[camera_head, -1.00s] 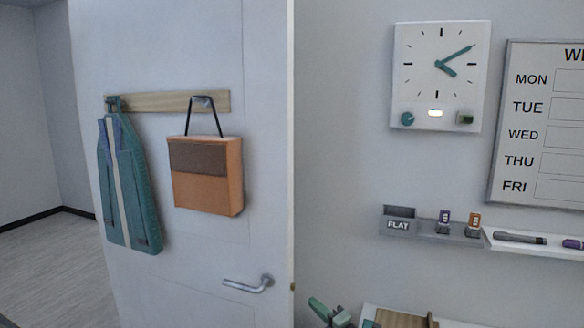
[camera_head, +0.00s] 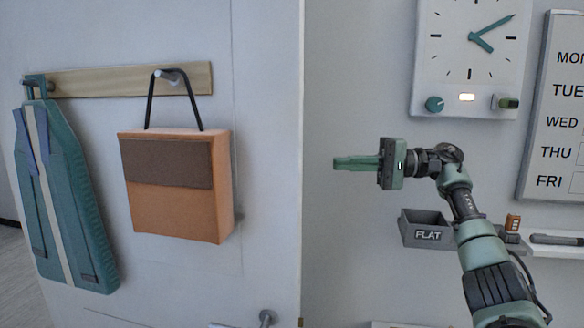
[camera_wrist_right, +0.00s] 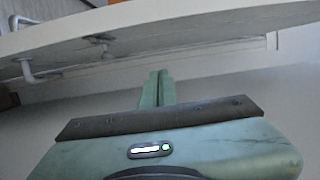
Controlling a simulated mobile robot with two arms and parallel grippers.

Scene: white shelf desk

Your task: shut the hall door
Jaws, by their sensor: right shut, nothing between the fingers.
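The hall door (camera_head: 265,190) is a pale panel standing open in the left half of the head view, its free edge just left of the middle. Its metal lever handle (camera_head: 266,317) shows at the bottom of that view, partly cut off. My right gripper (camera_head: 338,163) is shut and empty, pointing left, to the right of the door's edge and well above the handle. In the right wrist view the shut fingers (camera_wrist_right: 157,88) point up toward the door (camera_wrist_right: 110,18), and a handle (camera_wrist_right: 28,70) shows at upper left. My left gripper is not in view.
A wall clock (camera_head: 470,55), a whiteboard (camera_head: 560,110) and a grey holder marked FLAT (camera_head: 425,228) are on the wall at right.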

